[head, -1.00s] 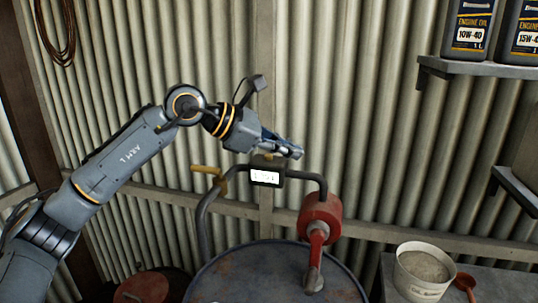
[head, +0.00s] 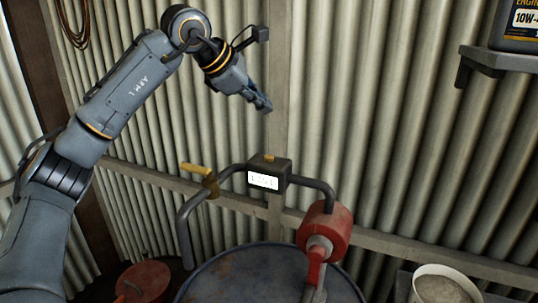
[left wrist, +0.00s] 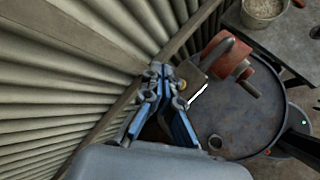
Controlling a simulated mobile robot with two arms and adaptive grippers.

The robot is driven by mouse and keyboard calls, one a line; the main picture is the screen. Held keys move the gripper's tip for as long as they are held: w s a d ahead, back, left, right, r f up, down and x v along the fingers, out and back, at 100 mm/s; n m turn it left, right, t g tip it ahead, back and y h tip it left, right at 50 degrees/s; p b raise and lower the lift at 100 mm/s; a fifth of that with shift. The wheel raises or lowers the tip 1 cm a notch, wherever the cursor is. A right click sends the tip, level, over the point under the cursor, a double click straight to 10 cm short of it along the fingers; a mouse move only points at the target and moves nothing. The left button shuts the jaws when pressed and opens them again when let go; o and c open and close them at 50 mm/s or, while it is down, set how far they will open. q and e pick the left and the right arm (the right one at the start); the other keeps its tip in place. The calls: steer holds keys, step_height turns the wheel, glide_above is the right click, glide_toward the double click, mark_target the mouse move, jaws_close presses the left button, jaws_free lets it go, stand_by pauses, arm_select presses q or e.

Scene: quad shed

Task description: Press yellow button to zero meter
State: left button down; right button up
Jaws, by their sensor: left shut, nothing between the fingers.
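The meter (head: 266,176) is a dark box with a lit white display (head: 263,181), set in the pipe above the drum. The yellow button (head: 269,157) sits on top of the meter. My left gripper (head: 266,108) is shut and empty, above the button and apart from it. In the left wrist view my left gripper (left wrist: 163,72) points toward the pump, and the meter (left wrist: 190,76) is partly hidden behind its fingers. The digits on the display are too small to read. My right gripper is not in view.
A red pump (head: 327,228) stands on the dark drum (head: 235,275). A yellow-handled valve (head: 197,171) is left of the meter. A corrugated wall (head: 370,110) stands close behind. A shelf with an oil bottle (head: 515,25) is at upper right, and a bucket (head: 445,285) is at lower right.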

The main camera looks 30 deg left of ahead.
arm_select(q)
steer(key=b, duration=0.3)
glide_above(266, 157)
step_height(266, 157, down, 4)
steer(key=shift+f, duration=0.15)
step_height(266, 157, down, 4)
steer(key=b, duration=0.4)
steer(key=shift+f, duration=0.5)
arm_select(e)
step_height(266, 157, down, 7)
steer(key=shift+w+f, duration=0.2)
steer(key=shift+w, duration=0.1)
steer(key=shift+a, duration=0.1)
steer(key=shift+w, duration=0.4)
